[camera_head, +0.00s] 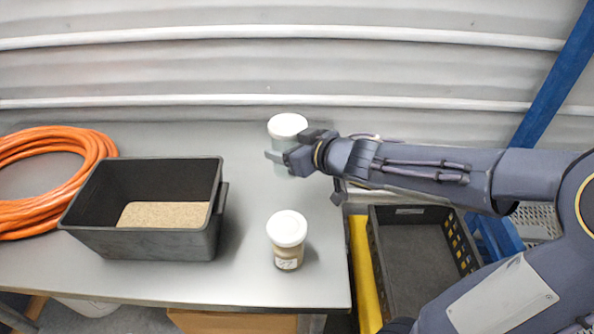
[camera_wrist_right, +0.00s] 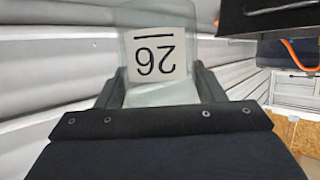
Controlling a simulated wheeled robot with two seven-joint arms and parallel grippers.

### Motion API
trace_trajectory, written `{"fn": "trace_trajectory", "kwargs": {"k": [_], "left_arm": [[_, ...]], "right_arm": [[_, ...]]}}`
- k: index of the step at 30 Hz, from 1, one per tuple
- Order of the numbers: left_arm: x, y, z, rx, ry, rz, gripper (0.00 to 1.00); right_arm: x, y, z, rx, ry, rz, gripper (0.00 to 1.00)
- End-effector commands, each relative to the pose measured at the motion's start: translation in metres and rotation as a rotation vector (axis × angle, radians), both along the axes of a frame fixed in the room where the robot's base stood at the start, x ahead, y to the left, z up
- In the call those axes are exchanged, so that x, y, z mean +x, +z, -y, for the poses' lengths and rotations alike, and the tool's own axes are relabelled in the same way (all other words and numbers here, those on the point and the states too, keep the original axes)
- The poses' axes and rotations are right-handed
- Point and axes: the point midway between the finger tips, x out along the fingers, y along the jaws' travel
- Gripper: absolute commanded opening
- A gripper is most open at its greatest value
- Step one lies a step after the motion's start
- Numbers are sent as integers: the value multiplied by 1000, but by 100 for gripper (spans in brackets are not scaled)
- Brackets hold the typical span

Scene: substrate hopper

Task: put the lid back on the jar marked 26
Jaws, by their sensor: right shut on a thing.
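The jar marked 26 (camera_wrist_right: 158,62) is held between the fingers of my right gripper (camera_wrist_right: 160,88). Its white label reads 26 upside down in the right wrist view, and its wall looks clear and empty. In the head view the same jar (camera_head: 281,171) is upright at the back of the table, partly hidden by my right gripper (camera_head: 282,156). A white lid (camera_head: 287,126) appears to sit on top of it; the wrist view does not show that end. I cannot tell whether the jar touches the table. My left gripper is out of view.
A second jar (camera_head: 288,258) with a white lid and brown contents stands nearer the front. A black bin (camera_head: 140,243) holding tan grain stands left, beside an orange hose coil (camera_head: 60,190). A dark crate (camera_head: 411,215) is beyond the right table edge.

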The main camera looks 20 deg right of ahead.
Motion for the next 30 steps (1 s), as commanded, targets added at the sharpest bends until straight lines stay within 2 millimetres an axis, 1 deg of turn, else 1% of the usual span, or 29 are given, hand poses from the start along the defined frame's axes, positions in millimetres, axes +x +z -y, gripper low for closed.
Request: {"fn": "trace_trajectory", "kwargs": {"k": [4,7,16,18,21,25,30], "left_arm": [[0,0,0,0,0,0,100],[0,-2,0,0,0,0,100],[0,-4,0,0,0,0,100],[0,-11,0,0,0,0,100],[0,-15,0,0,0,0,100],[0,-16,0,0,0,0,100],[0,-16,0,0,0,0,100]], "right_arm": [[4,-1,2,0,-1,0,0],[16,-9,10,-2,-2,-3,0],[77,-43,50,-3,-1,-4,0],[87,-60,56,-2,-1,-6,0],[100,-76,64,-1,0,-4,0],[110,-89,70,-1,0,-2,0],[114,-93,73,1,0,2,0]]}}
